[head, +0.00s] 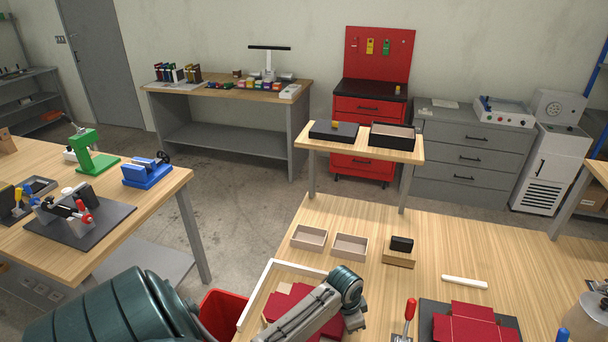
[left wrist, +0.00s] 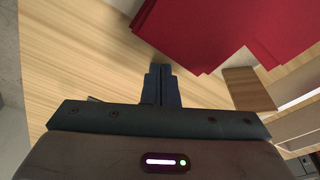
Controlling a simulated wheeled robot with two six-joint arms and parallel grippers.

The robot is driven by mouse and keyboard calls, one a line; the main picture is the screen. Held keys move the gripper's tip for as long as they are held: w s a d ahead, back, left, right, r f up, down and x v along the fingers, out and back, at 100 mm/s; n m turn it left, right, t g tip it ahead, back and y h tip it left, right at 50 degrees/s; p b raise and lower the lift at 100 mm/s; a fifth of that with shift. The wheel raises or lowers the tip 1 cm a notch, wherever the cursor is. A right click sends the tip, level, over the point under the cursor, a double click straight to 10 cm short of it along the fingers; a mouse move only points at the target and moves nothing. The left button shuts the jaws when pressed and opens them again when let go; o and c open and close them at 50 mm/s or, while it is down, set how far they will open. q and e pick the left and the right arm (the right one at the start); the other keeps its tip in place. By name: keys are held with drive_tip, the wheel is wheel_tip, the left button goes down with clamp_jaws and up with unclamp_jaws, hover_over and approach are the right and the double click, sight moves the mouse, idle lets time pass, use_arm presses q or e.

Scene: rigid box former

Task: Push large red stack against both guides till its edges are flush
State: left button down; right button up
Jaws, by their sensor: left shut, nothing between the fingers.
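The large red stack (head: 283,305) lies in a white-edged wooden tray (head: 247,301) at the bottom centre of the head view, partly covered by my left arm. In the left wrist view the red stack (left wrist: 205,30) is at the top, its sheets uneven with stepped edges. My left gripper (left wrist: 162,72) is shut and empty, its tips below and left of the stack, apparently apart from it. A white rail, likely a guide (left wrist: 296,99), shows at the right. My left fingertips are hidden in the head view. My right gripper is not in view.
A wooden block (left wrist: 249,90) is beside the stack. Right of the tray are a red-handled clamp (head: 410,309) and a red blank (head: 467,325) on a dark mat. Two shallow boxes (head: 309,238) stand behind. A red bin (head: 222,310) is left of the tray.

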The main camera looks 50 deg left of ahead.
sight(336, 322)
use_arm(q)
drive_tip(key=shift+s+a, duration=0.45)
drive_tip(key=shift+a, duration=0.25)
drive_tip(key=shift+s+a, duration=0.4)
drive_tip(key=shift+a, duration=0.35)
drive_tip(key=shift+s+a, duration=0.45)
drive_tip(key=shift+a, duration=0.25)
drive_tip(key=shift+r, duration=0.1)
wheel_tip(336, 322, up, 9)
drive_tip(key=d, duration=0.1)
drive_tip(key=shift+w, duration=0.35)
idle(0.3)
